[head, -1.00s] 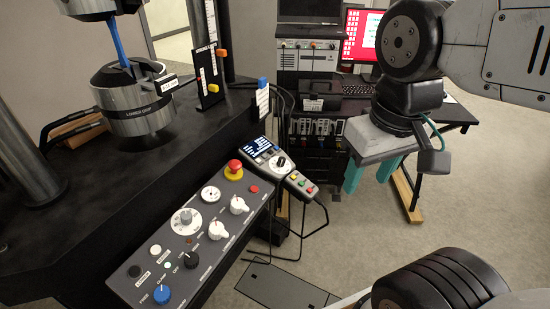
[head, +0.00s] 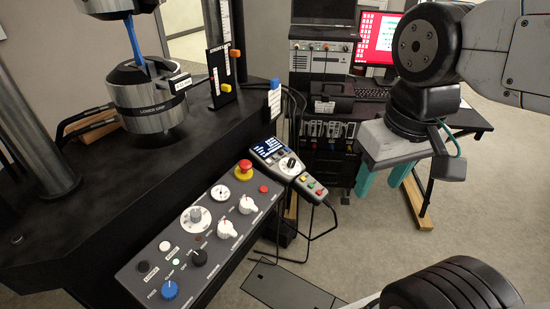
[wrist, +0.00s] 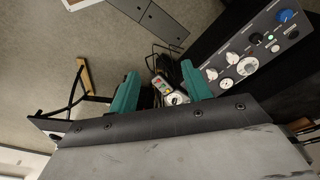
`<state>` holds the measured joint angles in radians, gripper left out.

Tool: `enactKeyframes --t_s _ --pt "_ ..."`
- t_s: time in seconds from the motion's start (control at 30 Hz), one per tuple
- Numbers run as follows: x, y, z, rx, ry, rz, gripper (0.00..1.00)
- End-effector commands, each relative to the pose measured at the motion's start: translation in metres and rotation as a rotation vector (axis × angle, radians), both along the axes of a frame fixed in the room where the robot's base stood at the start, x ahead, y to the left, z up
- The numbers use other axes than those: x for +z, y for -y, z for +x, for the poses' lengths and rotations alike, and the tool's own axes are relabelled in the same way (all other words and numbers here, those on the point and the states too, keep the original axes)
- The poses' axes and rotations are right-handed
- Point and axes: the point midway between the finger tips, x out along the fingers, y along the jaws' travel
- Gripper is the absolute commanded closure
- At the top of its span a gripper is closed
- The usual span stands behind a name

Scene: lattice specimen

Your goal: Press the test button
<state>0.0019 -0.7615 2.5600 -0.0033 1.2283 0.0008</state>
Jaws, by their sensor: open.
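The sloped grey control panel (head: 218,232) carries knobs, a red mushroom button (head: 243,167), a small red button (head: 263,189), a white button (head: 165,245) and a green-lit one (head: 176,262). Its labels are too small to read, so I cannot tell which is the test button. A handset (head: 276,158) beyond the panel has a display, a dial and several coloured buttons (head: 312,186). My gripper (head: 381,190), with teal fingers, is open and empty, right of the handset and apart from it. In the wrist view, the handset (wrist: 165,88) shows between the fingers and the panel (wrist: 250,50) at upper right.
The black machine frame (head: 130,180) with its lower grip (head: 145,100) stands at left. Cables hang below the handset. A desk with a red-screened monitor (head: 376,38) and an instrument rack (head: 320,62) stand behind. Open floor (head: 350,250) lies below my gripper.

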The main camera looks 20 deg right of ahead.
Motion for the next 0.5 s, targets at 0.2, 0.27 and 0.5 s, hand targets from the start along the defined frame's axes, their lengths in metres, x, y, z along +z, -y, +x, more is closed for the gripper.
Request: enactKeyframes --t_s 0.2,0.27,0.5 --pt "0.0000 0.0000 0.0000 0.000 0.000 0.000 0.68" --pt "0.0000 0.0000 0.0000 0.000 0.000 0.000 0.85" --pt "0.0000 0.0000 0.0000 0.000 0.000 0.000 1.00"
